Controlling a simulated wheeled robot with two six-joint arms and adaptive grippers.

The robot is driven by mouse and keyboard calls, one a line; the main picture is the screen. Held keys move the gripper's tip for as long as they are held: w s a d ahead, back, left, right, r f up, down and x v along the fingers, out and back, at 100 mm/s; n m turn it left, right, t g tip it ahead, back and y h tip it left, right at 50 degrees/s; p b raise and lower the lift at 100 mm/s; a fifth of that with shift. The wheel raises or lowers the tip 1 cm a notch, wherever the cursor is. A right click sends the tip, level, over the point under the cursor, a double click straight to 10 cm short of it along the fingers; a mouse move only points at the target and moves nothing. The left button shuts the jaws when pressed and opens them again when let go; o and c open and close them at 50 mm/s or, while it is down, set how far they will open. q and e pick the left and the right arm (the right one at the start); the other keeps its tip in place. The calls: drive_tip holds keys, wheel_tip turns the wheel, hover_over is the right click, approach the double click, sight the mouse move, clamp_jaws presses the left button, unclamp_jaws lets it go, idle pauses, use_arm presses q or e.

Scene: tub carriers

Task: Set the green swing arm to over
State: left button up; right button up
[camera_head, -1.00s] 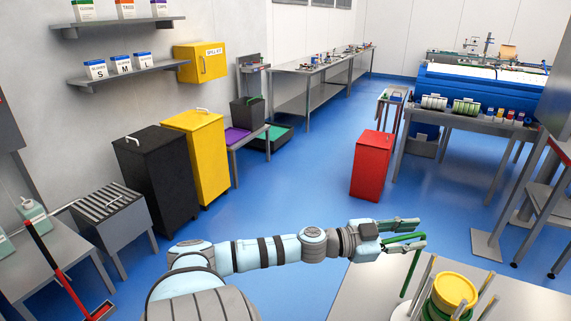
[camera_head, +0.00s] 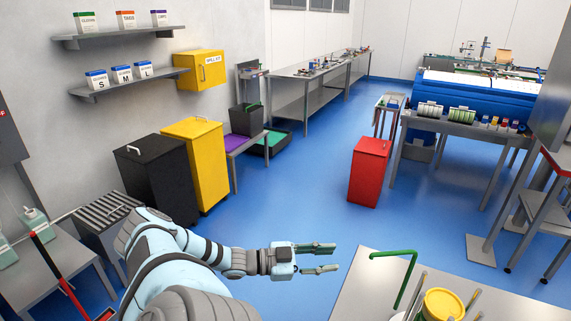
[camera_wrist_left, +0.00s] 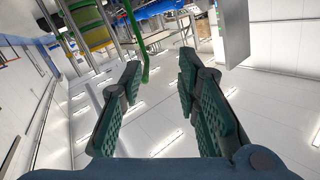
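The green swing arm (camera_head: 410,268) is a thin bent green bar standing over the near table at the lower right of the head view. Its top end points left. It also shows in the left wrist view (camera_wrist_left: 137,42), beyond my fingers and toward the left. My left gripper (camera_head: 328,258) is open and empty, to the left of the swing arm and apart from it. Its open fingers also show in the left wrist view (camera_wrist_left: 155,85). A yellow ring (camera_head: 446,304) sits among grey posts beside the swing arm. My right gripper is in neither view.
The near table (camera_head: 365,290) is pale, with free surface left of the swing arm. A red bin (camera_head: 369,172) stands on the blue floor beyond. Yellow (camera_head: 205,165) and black (camera_head: 160,178) bins stand at the left wall. The middle floor is clear.

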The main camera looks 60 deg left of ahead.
use_arm(q)
drive_tip(key=s+a+f+n+g+y, duration=0.1)
drive_tip(key=s+a+f+y, duration=0.2)
drive_tip(key=f, duration=0.6)
drive_tip(key=s+a+f+n+g+y+b, duration=0.1)
drive_tip(key=s+a+f+n+g+y, duration=0.1)
drive_tip(key=f, duration=0.7)
drive_tip(key=shift+s+a+f+n+y+b, duration=0.2)
drive_tip(key=shift+s+a+n+y+b, duration=0.1)
drive_tip(key=shift+s+a+y, duration=0.8)
drive_tip(key=shift+s+d, duration=0.1)
